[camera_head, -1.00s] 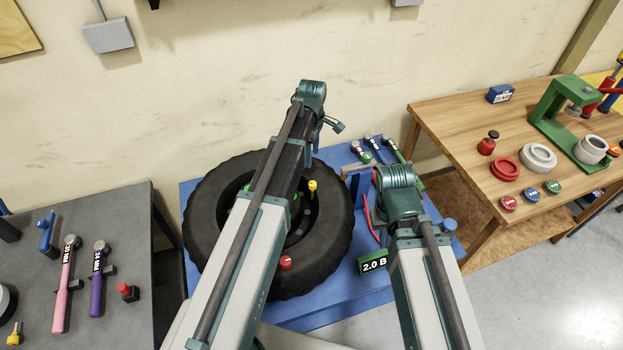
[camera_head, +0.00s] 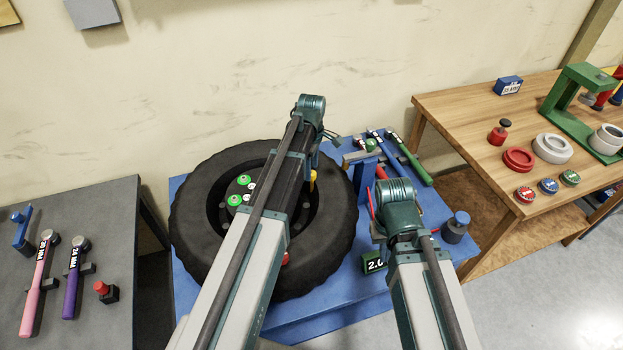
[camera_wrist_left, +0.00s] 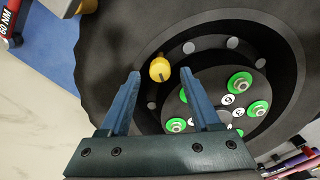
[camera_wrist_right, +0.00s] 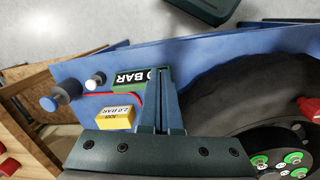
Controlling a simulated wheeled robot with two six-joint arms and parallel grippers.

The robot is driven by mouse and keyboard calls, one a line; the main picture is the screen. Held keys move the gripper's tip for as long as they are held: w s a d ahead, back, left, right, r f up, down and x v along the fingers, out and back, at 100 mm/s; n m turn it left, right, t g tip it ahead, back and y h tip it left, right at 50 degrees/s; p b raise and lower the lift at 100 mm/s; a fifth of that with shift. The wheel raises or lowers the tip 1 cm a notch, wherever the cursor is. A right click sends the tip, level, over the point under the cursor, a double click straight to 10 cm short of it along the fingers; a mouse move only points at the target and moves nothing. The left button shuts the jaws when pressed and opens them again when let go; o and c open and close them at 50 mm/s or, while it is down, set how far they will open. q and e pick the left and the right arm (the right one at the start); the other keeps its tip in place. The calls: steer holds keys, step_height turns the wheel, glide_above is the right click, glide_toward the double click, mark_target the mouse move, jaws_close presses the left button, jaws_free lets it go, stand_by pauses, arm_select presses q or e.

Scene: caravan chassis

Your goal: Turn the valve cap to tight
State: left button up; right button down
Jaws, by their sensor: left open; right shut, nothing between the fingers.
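The yellow valve cap (camera_wrist_left: 159,68), with a dark line on its face, stands at the inner rim of the big black tyre (camera_wrist_left: 285,60) in the left wrist view. In the head view the cap (camera_head: 313,178) is partly hidden by my left arm. My left gripper (camera_wrist_left: 160,82) is open, and its fingertips appear either side of the cap and a little below it in the picture. I cannot tell how far above it they are. My right gripper (camera_wrist_right: 166,78) is shut and empty, over the stand beside the tyre, near the 2.0 BAR sign (camera_wrist_right: 128,79).
The wheel hub has green-ringed nuts (camera_head: 235,200). A red cap (camera_wrist_right: 310,107) is at the tyre. A yellow labelled block (camera_wrist_right: 116,117) and a blue-grey knob (camera_head: 456,226) are on the blue stand (camera_head: 330,310). A grey table (camera_head: 110,235) is left, a wooden table (camera_head: 450,110) right.

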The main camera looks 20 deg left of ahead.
arm_select(q)
steer(key=shift+f+b, duration=0.4)
steer(key=shift+f, duration=0.4)
jaws_close()
